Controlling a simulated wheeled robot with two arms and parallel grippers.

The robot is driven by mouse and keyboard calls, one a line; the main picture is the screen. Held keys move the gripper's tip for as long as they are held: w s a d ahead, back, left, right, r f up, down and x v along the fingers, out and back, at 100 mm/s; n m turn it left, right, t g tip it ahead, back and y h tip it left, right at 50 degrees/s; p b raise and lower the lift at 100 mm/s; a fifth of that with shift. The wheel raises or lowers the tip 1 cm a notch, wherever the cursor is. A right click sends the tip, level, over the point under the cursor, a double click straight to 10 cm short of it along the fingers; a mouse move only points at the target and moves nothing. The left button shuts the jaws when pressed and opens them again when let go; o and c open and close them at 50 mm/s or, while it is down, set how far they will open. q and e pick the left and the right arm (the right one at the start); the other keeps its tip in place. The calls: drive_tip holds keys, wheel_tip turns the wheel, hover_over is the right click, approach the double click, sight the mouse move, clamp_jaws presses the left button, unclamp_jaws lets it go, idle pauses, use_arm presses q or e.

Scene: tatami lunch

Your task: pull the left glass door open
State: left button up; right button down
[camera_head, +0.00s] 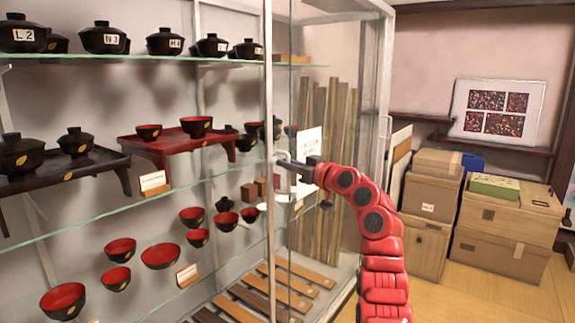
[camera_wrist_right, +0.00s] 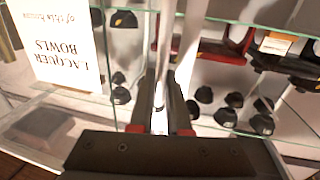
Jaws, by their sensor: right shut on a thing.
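The glass cabinet's pale upright door frame (camera_head: 268,90) runs top to bottom just left of my right gripper (camera_head: 290,164). A small pale handle (camera_head: 282,156) shows at the fingertips, partly hidden by them. In the right wrist view, the dark fingers of my right gripper (camera_wrist_right: 167,112) are shut on a slim pale upright piece between them, which looks like the door handle. The clear glass makes it hard to tell how far the left door stands open. My left gripper is not in view.
Glass shelves (camera_head: 75,213) hold several black and red lacquer bowls. A paper sign (camera_head: 310,145) is on the glass beside my right arm; it also shows in the wrist view (camera_wrist_right: 60,45). Cardboard boxes (camera_head: 430,190) stand right of the cabinet. Tatami floor (camera_head: 480,300) is clear at lower right.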

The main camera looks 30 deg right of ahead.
drive_tip(key=c, duration=0.9)
unclamp_jaws()
drive_tip(key=shift+s+d+f, duration=0.1)
drive_tip(key=shift+d+f, duration=0.15)
drive_tip(key=shift+d, duration=0.05)
drive_tip(key=shift+a+r, duration=0.1)
drive_tip(key=shift+a, duration=0.05)
drive_tip(key=shift+s, duration=0.1)
drive_tip(key=s+d, duration=0.1)
drive_tip(key=s, duration=1)
drive_tip(key=s+d+p, duration=0.1)
drive_tip(key=s, duration=0.5)
drive_tip(key=shift+d, duration=0.3)
drive_tip(key=shift+w, duration=0.1)
